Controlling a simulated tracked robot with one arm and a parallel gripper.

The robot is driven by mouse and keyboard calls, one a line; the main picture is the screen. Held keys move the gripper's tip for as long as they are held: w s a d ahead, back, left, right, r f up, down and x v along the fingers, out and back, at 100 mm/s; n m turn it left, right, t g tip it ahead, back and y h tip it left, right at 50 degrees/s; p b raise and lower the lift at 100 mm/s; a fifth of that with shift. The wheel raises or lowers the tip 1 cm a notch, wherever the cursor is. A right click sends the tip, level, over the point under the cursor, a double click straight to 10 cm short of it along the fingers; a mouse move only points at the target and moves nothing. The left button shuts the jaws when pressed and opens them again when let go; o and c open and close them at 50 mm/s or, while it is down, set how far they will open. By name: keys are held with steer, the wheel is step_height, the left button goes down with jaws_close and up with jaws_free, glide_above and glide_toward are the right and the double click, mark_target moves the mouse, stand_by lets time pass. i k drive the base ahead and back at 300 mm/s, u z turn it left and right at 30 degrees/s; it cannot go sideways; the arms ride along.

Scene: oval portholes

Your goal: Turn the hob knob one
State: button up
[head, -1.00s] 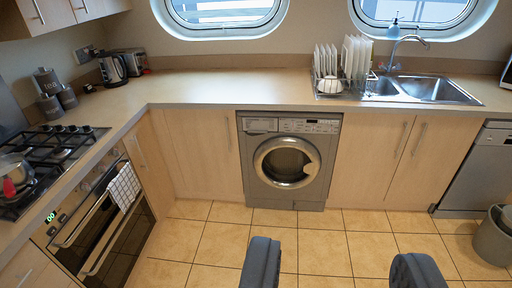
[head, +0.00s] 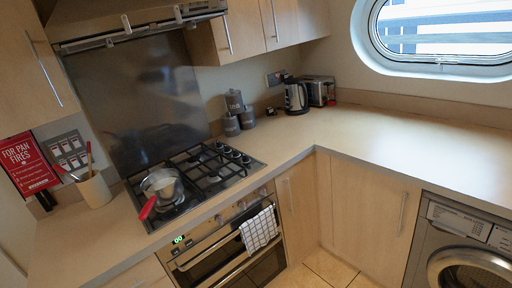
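The black gas hob (head: 190,178) is set in the counter at the left-middle of the head view. A steel pan (head: 161,184) with a red handle (head: 147,208) sits on the front-left part of the hob. My gripper is not in view.
An oven (head: 225,255) with a checked towel (head: 259,229) is below the hob. A utensil pot (head: 94,190) stands left of it. Grey canisters (head: 234,103), a kettle (head: 296,96) and a toaster (head: 320,91) stand behind. An extractor hood (head: 140,25) hangs above. The right counter is clear.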

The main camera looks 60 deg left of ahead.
mark_target(245, 158)
steer(key=u, duration=0.2)
steer(key=i, duration=1.25)
steer(key=u, duration=0.9)
steer(key=i, duration=1.2)
steer(key=u, duration=1.05)
steer(key=i, duration=0.65)
steer(key=u, duration=0.3)
